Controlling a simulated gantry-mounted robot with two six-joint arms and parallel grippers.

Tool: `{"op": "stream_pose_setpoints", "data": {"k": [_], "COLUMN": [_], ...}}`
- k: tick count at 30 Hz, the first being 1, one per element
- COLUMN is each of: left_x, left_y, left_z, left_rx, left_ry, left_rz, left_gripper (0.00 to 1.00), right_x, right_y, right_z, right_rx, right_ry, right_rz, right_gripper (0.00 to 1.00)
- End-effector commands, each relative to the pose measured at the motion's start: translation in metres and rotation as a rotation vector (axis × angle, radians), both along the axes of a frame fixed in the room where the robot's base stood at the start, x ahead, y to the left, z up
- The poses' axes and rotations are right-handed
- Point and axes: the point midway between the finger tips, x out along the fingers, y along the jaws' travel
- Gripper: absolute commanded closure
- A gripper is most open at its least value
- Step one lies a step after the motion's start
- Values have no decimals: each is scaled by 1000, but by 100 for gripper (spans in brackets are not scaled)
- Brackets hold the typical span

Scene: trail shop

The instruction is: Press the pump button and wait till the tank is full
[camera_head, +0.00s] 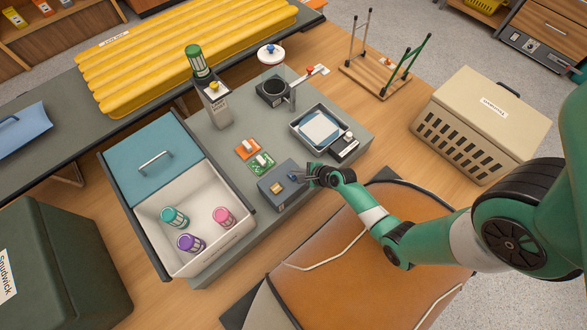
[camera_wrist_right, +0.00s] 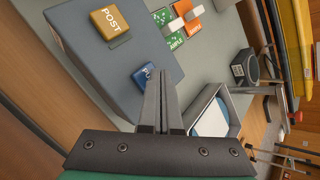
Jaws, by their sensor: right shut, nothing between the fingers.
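A blue-grey control box (camera_head: 270,197) stands at the front of the grey board. It bears a yellow button (camera_wrist_right: 110,22) marked POST and a blue button (camera_wrist_right: 143,73), whose lettering is mostly hidden by my fingers. My right gripper (camera_head: 306,176) is shut and empty, with its fingertips at the blue button. I cannot tell whether they touch it. A grey-rimmed tray (camera_head: 297,133) with a pale blue inside lies behind the box. A clear round vessel (camera_head: 271,56) with a blue knob stands further back. I cannot tell which is the tank or its level. My left gripper is out of view.
A white drawer (camera_head: 233,238) with several coloured canisters stands left of the box. Orange and green cards (camera_head: 262,163) lie behind it. A vented beige crate (camera_head: 487,125) and a wire stand (camera_head: 378,83) are at right. An orange-brown seat (camera_head: 335,250) is in front.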

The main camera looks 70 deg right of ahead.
Motion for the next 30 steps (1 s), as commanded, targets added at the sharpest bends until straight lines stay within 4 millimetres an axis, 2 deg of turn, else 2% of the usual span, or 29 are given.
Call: {"op": "stream_pose_setpoints", "data": {"k": [30], "left_x": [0], "left_y": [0], "left_z": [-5], "left_rx": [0], "left_ry": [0], "left_rz": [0], "left_gripper": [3], "right_x": [0], "right_y": [0], "right_z": [-8], "right_rx": [-1], "right_ry": [1], "right_rz": [0], "right_gripper": [100]}}
